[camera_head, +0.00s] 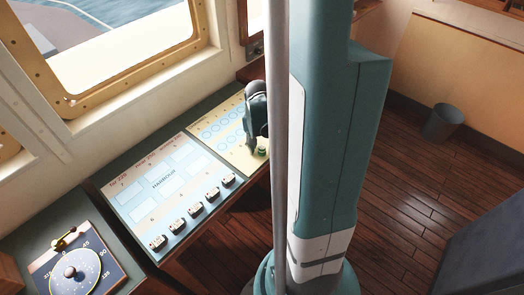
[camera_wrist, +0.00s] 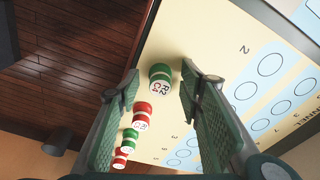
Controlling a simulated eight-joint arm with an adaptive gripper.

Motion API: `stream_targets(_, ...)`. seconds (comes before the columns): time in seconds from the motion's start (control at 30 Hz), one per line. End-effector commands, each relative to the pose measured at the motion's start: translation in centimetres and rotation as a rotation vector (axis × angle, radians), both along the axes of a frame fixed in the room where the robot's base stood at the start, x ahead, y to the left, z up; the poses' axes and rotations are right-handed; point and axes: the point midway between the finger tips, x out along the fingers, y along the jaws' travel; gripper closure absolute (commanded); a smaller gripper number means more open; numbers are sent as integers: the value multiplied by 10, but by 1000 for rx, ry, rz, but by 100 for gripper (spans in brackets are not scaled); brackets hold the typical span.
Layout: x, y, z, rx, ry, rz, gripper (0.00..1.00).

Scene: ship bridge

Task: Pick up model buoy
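Several model buoys stand in a row along the edge of a pale chart panel in the wrist view. The one furthest up is a green and white buoy (camera_wrist: 160,76) with "R2 C4" on its white top. Below it are a red and white buoy (camera_wrist: 142,114), a green one (camera_wrist: 131,136) and more red. My gripper (camera_wrist: 159,73) is open, with the "R2 C4" buoy showing between its textured fingertips; I cannot tell whether they touch it. In the head view my gripper (camera_head: 253,143) points down over the cream panel, and a green buoy (camera_head: 262,151) shows beside it.
The cream panel (camera_head: 212,128) has blue circles. Next to it lies a "HARBOUR" board (camera_head: 150,185) with several small labelled blocks (camera_head: 196,210) along its front edge. A dial (camera_head: 72,272) is at lower left. My column hides the console's right end.

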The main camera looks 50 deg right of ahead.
Motion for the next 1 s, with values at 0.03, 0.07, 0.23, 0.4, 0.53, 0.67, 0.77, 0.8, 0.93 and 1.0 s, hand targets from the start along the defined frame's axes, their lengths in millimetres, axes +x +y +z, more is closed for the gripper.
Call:
stream_targets(0.03,0,0,0,0,0,0,63)
stream_targets(0.07,0,0,0,0,0,0,63)
stream_targets(0.23,0,0,0,0,0,0,63)
stream_targets(0.4,0,0,0,0,0,0,63)
stream_targets(0.53,0,0,0,0,0,0,66)
stream_targets(0.67,0,0,0,0,0,0,83)
stream_targets(0.77,0,0,0,0,0,0,87)
stream_targets(0.8,0,0,0,0,0,0,87)
stream_targets(0.93,0,0,0,0,0,0,87)
stream_targets(1.0,0,0,0,0,0,0,87)
